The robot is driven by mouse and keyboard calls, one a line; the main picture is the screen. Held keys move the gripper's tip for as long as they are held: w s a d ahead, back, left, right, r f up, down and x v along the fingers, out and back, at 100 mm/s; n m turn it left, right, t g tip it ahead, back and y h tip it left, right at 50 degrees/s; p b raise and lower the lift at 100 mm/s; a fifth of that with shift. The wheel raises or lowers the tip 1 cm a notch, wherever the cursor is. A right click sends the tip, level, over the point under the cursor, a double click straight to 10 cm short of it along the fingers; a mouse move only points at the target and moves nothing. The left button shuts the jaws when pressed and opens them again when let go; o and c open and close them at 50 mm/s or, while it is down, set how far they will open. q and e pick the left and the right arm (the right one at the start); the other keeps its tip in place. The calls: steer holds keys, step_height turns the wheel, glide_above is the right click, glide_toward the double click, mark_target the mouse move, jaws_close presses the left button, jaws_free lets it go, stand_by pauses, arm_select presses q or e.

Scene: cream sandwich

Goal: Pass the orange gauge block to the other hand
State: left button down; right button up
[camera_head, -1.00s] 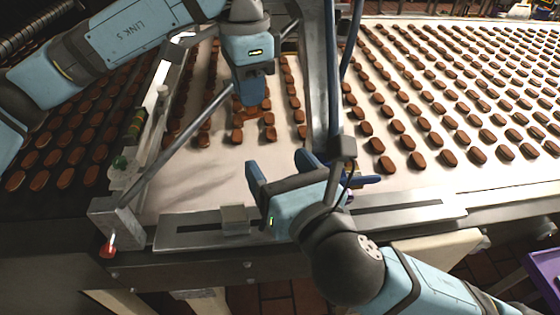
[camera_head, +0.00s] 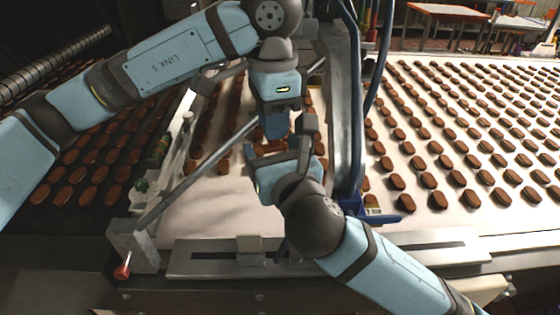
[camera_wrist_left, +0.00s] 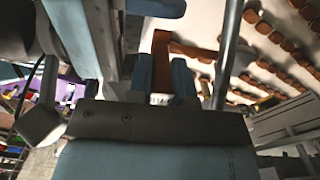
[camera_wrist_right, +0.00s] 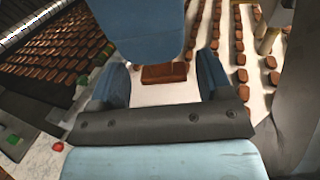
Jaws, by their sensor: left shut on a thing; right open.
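The orange gauge block (camera_wrist_left: 161,46) is held between the fingers of my left gripper (camera_wrist_left: 161,82), which is shut on it. It looks brownish orange in the left wrist view, with one part reaching to the right. In the right wrist view the block (camera_wrist_right: 165,74) lies crosswise ahead of my right gripper (camera_wrist_right: 162,84), between its two spread fingers. The right gripper is open and empty. In the head view my left gripper (camera_head: 275,124) points down from above, with my right gripper (camera_head: 280,148) close below it.
A pale conveyor (camera_head: 205,205) carries rows of brown biscuits beneath and to the right. A metal frame with a vertical post (camera_head: 342,110) stands right of the grippers. A slanted rod (camera_head: 195,173) crosses on the left. A metal rail (camera_head: 205,262) runs along the front edge.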

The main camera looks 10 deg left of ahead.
steer(key=shift+w, duration=0.1)
steer(key=shift+c, duration=0.4)
steer(key=c, duration=1.1)
arm_select(q)
steer(key=c, duration=1)
jaws_free()
arm_select(e)
steer(key=shift+o, duration=0.2)
arm_select(q)
steer(key=shift+o, duration=0.2)
